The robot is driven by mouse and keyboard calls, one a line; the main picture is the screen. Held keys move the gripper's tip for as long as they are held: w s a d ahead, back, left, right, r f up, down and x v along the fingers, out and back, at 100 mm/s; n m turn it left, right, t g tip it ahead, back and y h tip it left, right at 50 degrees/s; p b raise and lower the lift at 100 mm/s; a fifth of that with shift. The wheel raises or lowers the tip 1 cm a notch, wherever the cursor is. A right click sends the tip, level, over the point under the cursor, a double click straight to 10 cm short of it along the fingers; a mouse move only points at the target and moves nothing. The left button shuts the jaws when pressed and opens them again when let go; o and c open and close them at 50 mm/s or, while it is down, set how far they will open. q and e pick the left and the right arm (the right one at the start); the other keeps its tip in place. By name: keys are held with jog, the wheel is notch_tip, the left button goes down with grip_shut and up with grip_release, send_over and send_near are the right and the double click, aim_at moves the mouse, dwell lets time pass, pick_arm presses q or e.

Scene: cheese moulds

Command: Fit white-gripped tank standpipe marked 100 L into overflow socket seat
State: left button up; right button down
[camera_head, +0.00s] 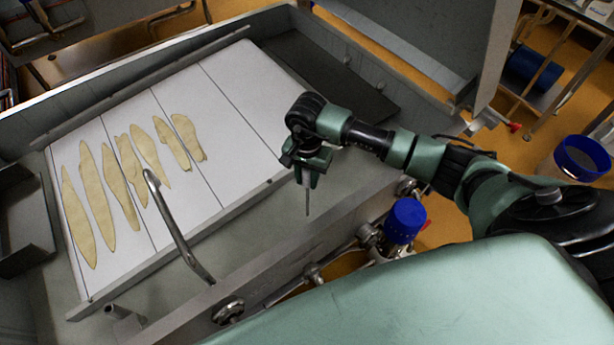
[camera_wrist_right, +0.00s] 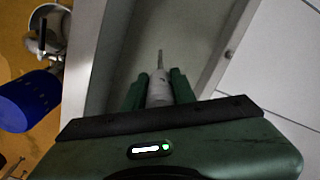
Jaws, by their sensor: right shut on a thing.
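My right gripper (camera_head: 306,172) is shut on the standpipe (camera_head: 308,200), whose thin grey tube points down from the jaws. In the right wrist view, the standpipe's pale grip (camera_wrist_right: 159,92) sits between the two green fingers of the right gripper (camera_wrist_right: 159,88), and the thin tube extends beyond them. The 100 L marking cannot be read. The standpipe is over the gap between the white board and the tank's front wall; its height above the tank floor cannot be told. I cannot make out the overflow socket seat. My left gripper is not in view.
The white board (camera_head: 235,85) in the grey tank carries several yellowish flat pieces. A bent steel pipe (camera_head: 180,235) rises over the front side. A short pipe stub (camera_head: 117,312) is at the lower left. A blue-capped fitting (camera_head: 405,218) stands outside the front wall.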

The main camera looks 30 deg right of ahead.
jog(key=shift+f, duration=0.15)
jog(key=c, duration=1.1)
grip_release()
jog(key=shift+c, duration=0.2)
jog(key=shift+r, duration=0.55)
notch_tip(320, 180, up, 11)
jog(key=shift+r+b, duration=0.15)
jog(key=shift+b, duration=0.75)
